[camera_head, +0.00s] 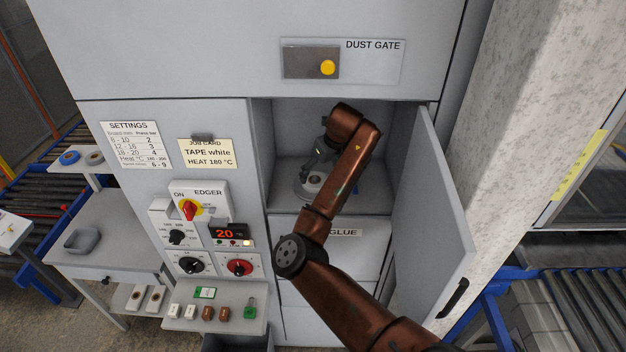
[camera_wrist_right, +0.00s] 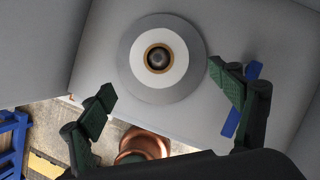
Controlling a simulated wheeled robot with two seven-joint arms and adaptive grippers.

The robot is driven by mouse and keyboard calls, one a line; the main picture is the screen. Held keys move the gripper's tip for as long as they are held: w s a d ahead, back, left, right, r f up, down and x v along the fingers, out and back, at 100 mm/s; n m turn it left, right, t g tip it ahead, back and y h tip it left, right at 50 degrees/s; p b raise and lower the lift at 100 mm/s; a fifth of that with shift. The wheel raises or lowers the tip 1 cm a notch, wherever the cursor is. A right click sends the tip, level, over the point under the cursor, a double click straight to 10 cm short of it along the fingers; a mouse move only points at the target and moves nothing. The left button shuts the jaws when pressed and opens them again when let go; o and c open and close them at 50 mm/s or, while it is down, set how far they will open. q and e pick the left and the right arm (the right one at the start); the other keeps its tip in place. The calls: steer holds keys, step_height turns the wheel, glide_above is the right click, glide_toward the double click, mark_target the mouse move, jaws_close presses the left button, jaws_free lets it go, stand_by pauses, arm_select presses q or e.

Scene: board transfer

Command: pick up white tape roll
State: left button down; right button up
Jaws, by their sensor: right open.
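The white tape roll (camera_wrist_right: 179,62) has a brown core and sits around a dark central spindle on a grey round disc (camera_wrist_right: 198,48). In the head view the roll (camera_head: 313,184) is inside the open cabinet compartment, partly hidden by my right gripper (camera_head: 319,160). In the right wrist view my right gripper (camera_wrist_right: 160,82) is open and empty. Its two dark fingers are spread on either side of the disc's lower part, and the roll lies between and beyond them. I cannot tell the remaining gap in depth. My left gripper is not in view.
A blue piece (camera_wrist_right: 242,98) shows beside the right finger. A job card (camera_head: 207,153) reads "TAPE white". A control panel (camera_head: 217,258) and a shelf with small blocks (camera_head: 240,292) are left.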

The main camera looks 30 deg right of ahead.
mark_target(316, 180)
steer(key=p+x, duration=0.1)
steer(key=x, duration=0.3)
steer(key=shift+w+f+p, duration=0.1)
steer(key=shift+f+p, duration=0.1)
steer(key=shift+p, duration=0.1)
steer(key=shift+w+f, duration=0.25)
steer(key=shift+f, duration=0.35)
steer(key=shift+c, duration=0.4)
steer(key=c, duration=1.2)
steer(key=shift+r, duration=0.15)
step_height(316, 180, up, 7)
steer(key=b, duration=0.2)
steer(key=shift+f+b, duration=0.25)
steer(key=shift+b, duration=0.15)
steer(key=s+a+b, duration=0.1)
steer(key=s+a, duration=0.1)
steer(key=a, duration=0.3)
steer(key=s+a+b, duration=0.1)
steer(key=s+a, duration=0.2)
steer(key=a, duration=0.2)
steer(key=s+a+b, duration=0.2)
steer(key=s+a, duration=0.1)
steer(key=a, duration=0.3)
steer(key=shift+r, duration=0.15)
